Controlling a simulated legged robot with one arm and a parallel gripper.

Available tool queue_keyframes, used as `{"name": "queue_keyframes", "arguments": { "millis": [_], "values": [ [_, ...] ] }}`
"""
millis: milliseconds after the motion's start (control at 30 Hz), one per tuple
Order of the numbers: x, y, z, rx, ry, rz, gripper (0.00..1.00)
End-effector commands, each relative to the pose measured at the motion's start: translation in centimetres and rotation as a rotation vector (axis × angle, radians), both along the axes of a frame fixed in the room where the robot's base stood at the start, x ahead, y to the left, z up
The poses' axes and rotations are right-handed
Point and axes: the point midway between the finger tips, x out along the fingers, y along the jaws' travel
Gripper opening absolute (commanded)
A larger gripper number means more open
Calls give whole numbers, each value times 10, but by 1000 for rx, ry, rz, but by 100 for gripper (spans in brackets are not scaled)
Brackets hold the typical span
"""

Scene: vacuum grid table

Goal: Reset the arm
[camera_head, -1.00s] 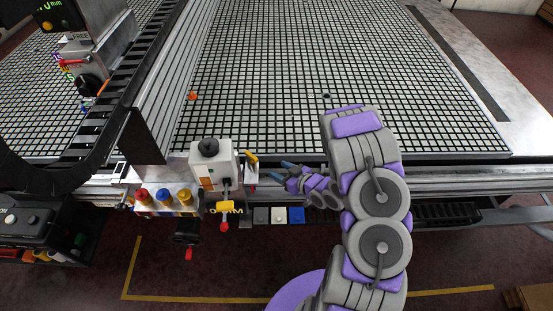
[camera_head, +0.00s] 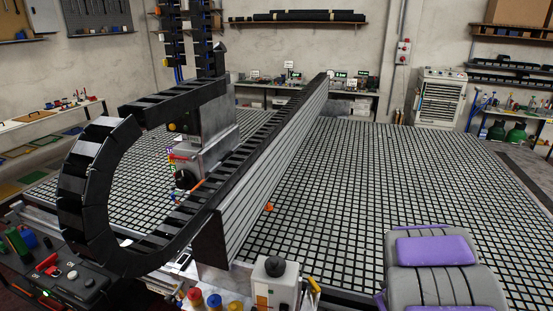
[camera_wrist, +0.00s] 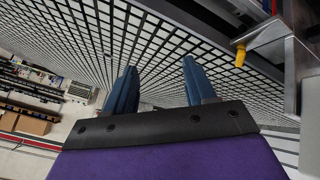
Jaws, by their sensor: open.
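My gripper (camera_wrist: 155,88) shows in the wrist view with its two blue fingers apart and nothing between them. Behind the fingers is the black and white vacuum grid table (camera_wrist: 150,40). In the head view only a grey and purple part of my arm shows at the lower right, over the near part of the grid table (camera_head: 350,200). My gripper is outside the head view.
A gantry beam (camera_head: 275,150) with a black cable chain (camera_head: 90,190) crosses the table on the left. A control box (camera_head: 275,282) with colored knobs stands at the near edge. A yellow-tipped part (camera_wrist: 240,54) sits right of my fingers. The grid's right side looks clear.

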Motion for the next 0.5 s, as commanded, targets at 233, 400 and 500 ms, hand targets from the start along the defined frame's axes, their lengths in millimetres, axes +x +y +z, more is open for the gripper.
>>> {"name": "queue_keyframes", "arguments": {
  "millis": [233, 400, 500],
  "values": [
    [-56, 9, 57, -27, 139, -184, 55],
    [-109, 33, 84, 10, 253, -288, 55],
    [-144, 53, 98, 48, 326, -333, 55]
  ]
}}
